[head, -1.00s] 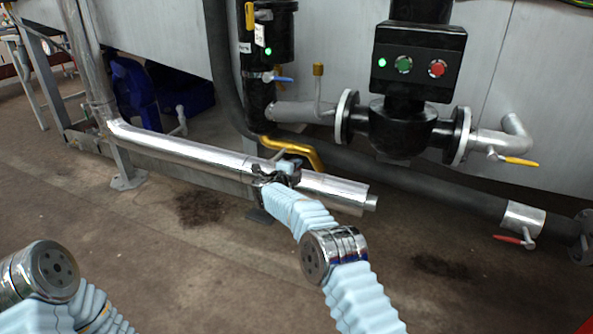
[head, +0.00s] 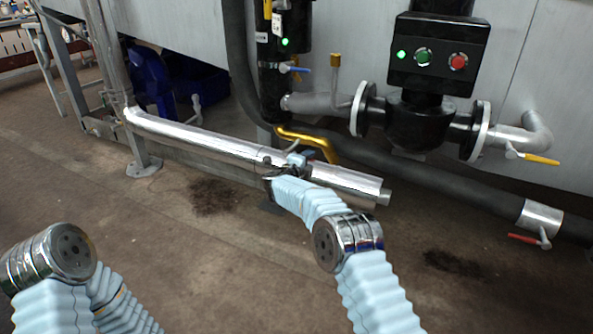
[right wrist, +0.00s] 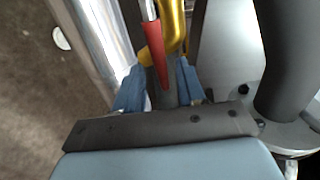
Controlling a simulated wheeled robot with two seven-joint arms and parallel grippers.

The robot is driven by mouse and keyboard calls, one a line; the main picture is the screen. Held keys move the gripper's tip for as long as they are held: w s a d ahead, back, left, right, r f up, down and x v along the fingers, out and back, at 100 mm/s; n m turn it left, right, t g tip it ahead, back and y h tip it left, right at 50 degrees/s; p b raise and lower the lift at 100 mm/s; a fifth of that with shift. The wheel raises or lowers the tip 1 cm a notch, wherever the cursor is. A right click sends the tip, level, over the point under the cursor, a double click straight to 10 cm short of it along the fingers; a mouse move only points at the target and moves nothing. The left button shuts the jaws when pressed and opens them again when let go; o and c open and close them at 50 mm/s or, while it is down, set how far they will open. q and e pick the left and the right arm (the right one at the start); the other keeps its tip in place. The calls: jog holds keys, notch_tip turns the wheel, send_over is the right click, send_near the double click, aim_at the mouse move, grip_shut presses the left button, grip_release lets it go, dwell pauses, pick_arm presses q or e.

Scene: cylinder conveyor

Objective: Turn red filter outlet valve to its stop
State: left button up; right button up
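A red valve handle (right wrist: 153,42) with a silver stem shows in the right wrist view, beside a yellow bent pipe. Its tapered tip reaches between the blue fingers of my right gripper (right wrist: 160,88), with gaps visible on both sides. The fingers stand apart; I see no clear contact. In the head view my right gripper (head: 294,165) is at the shiny horizontal pipe (head: 205,140), below the yellow pipe (head: 308,140), and mostly hides the handle. Another red lever (head: 523,239) sits on the dark pipe at the right. My left gripper is outside the view; only its arm shows.
A black pump unit with a button box (head: 438,55) stands behind. A yellow lever (head: 541,159) and a blue lever (head: 297,69) are on nearby pipes. A dark hose (head: 420,178) runs along the machine. The floor in front is clear.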

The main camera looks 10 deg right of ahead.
jog(key=v, duration=1.2)
jog(key=shift+p, duration=0.45)
jog(key=shift+s+f, duration=0.1)
jog(key=shift+f, duration=0.05)
jog(key=s+d+f+n+g+y, duration=0.1)
jog(key=s+d+f+n+y, duration=0.15)
jog(key=f+n, duration=0.4)
jog(key=s+d+f+n+y, duration=0.2)
jog(key=s+f+n+y, duration=0.15)
jog(key=f, duration=0.65)
jog(key=s+f+n+g+y, duration=0.35)
jog(key=s+f+n, duration=0.25)
jog(key=s+f, duration=0.45)
jog(key=s+a+f+n+g+y, duration=0.1)
jog(key=s+f+n+g+y, duration=0.2)
jog(key=s, duration=1)
jog(key=s+f+n+g, duration=0.2)
jog(key=s+n+g, duration=0.25)
jog(key=s, duration=0.85)
notch_tip(320, 180, up, 14)
jog(key=p, duration=1.4)
jog(key=shift+s+a, duration=0.2)
jog(key=shift+a, duration=0.25)
